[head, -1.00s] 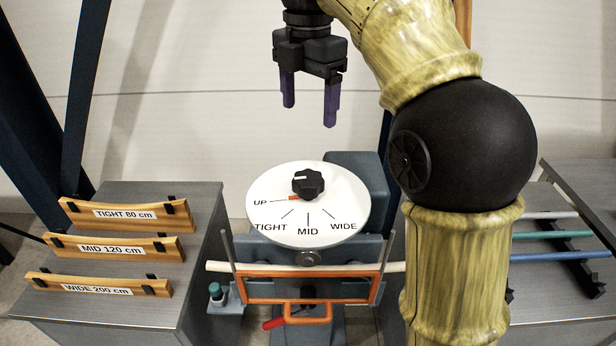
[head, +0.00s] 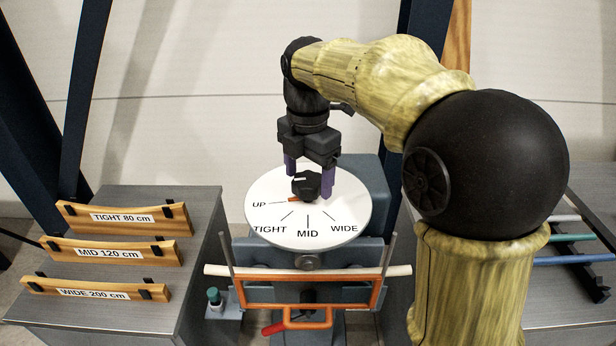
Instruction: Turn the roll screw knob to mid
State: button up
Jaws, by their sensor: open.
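The roll screw knob (head: 305,186) is black and lobed, with an orange pointer at its left side. It sits on a round white dial (head: 270,215) marked UP, TIGHT, MID and WIDE. The pointer lies toward the UP mark. My gripper (head: 308,182) hangs straight down over the dial. Its two purple fingers are apart, one to the left and one to the right of the knob. I cannot tell whether either finger touches the knob.
An orange frame (head: 300,307) with a white rod sits below the dial. Labelled wooden templates (head: 122,218) stand on a grey cabinet at left. A rack (head: 578,238) with coloured rods is at right. A small green-capped bottle (head: 213,296) stands left of the frame.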

jog(key=shift+f, duration=0.5)
jog(key=c, duration=1)
